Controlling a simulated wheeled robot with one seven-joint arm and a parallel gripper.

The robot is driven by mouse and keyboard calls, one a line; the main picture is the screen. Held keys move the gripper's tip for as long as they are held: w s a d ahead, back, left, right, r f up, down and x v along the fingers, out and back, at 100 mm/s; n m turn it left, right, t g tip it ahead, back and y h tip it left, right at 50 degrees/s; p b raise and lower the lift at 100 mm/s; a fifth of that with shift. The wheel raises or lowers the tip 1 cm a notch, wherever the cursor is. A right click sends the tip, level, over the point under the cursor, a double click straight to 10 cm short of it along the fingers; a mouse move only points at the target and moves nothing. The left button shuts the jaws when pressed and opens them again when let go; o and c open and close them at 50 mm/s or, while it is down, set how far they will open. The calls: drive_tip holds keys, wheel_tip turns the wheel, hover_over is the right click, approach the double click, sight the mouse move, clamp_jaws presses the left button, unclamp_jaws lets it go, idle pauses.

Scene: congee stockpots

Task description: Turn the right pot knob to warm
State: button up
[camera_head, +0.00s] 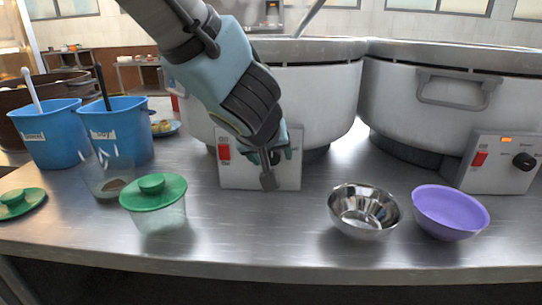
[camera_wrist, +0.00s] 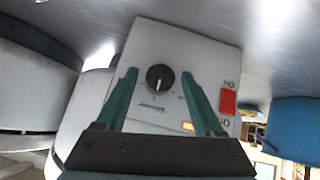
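The right pot (camera_head: 430,95) has a white control box (camera_head: 500,180) with a black knob (camera_head: 524,161), a red switch (camera_head: 479,158) and a lit orange light. Its knob's setting is too small to read. My gripper (camera_head: 270,165) is in front of the left pot's control box (camera_head: 232,172), far from the right pot's box. In the wrist view, my open green fingers (camera_wrist: 158,75) stand on either side of the left pot's black knob (camera_wrist: 160,82). They appear apart from it; depth is unclear. That knob is hidden by my gripper in the head view.
A steel bowl (camera_head: 364,210) and a purple bowl (camera_head: 450,212) stand on the counter in front of the right pot. Two blue buckets (camera_head: 116,135) and a green-lidded container (camera_head: 155,200) stand at left. The counter between the two control boxes is mostly clear.

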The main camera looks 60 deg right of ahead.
clamp_jaws()
idle(0.3)
